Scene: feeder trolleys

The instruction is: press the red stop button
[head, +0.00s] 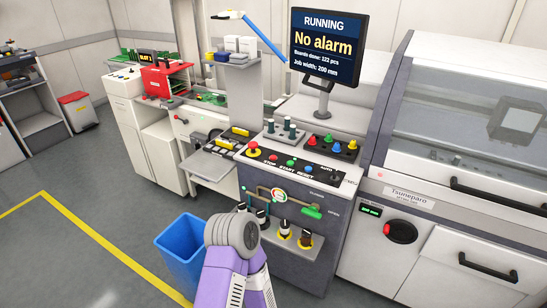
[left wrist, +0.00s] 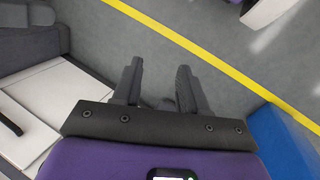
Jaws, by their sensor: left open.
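The small red stop button (head: 273,157) sits on the dark sloped control panel (head: 325,181), above the word STOP, left of a green and a blue button. A larger red mushroom button (head: 253,148) on a yellow base is at the panel's left end. My left gripper (left wrist: 160,88) is open and empty in the left wrist view, over grey floor; the button is not in that view. In the head view a purple arm of mine with a grey joint rises at the bottom centre, below the panel; no fingers show there. My right gripper is not in view.
A blue bin (head: 178,247) stands left of the arm and also shows in the left wrist view (left wrist: 280,142). Below the panel is a shelf with several nozzle-like parts (head: 284,229). A monitor (head: 327,45) reads RUNNING, No alarm. Floor at left is clear.

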